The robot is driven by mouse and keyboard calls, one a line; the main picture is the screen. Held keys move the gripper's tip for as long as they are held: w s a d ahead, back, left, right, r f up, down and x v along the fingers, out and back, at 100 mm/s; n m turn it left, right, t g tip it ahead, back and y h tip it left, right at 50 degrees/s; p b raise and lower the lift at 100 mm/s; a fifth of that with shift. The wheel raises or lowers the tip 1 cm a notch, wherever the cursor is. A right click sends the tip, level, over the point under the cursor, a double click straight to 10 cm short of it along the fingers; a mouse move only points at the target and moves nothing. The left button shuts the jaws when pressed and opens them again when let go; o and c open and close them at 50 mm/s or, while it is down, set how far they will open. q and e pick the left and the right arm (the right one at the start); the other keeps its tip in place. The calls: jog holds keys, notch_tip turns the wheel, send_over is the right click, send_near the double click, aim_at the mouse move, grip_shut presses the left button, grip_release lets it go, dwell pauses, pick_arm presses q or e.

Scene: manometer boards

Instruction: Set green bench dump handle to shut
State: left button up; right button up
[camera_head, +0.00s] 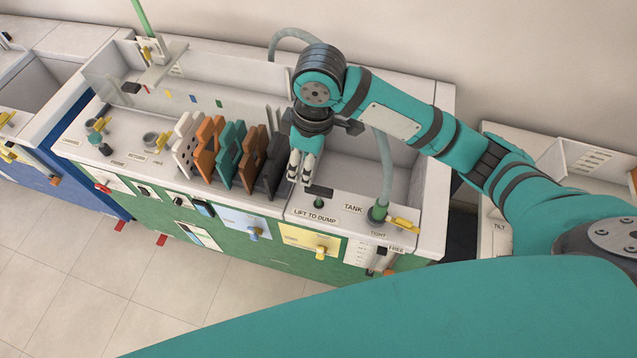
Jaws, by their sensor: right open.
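The green bench (270,258) stands across the middle of the view, with a white top and a tank basin at its right end. The dump handle (319,190) is a small dark crossbar above a green collar, behind the label "LIFT TO DUMP" (313,216). It appears to stand a little above the deck; I cannot tell exactly how far it is raised. My right gripper (300,178) points down just left of and slightly behind the handle. Its pale fingers are close together but open, and I see nothing between them. My left gripper is out of view.
Several coloured plates (228,153) stand in a row just left of my right gripper. A green fitting with a yellow lever (402,224) and a hose (384,165) stand to the right. A blue bench (75,150) is at far left.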

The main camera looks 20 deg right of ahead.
aim_at(319, 188)
jog(key=w+d+r+h, duration=0.1)
jog(key=w+d+r, duration=0.1)
jog(key=d+r, duration=0.15)
notch_tip(319, 188, down, 17)
jog(key=p, duration=0.2)
jog(key=shift+s+p, duration=0.1)
jog(key=shift+p, duration=0.3)
jog(key=shift+c, duration=0.5)
grip_shut()
jog(key=shift+f, duration=0.1)
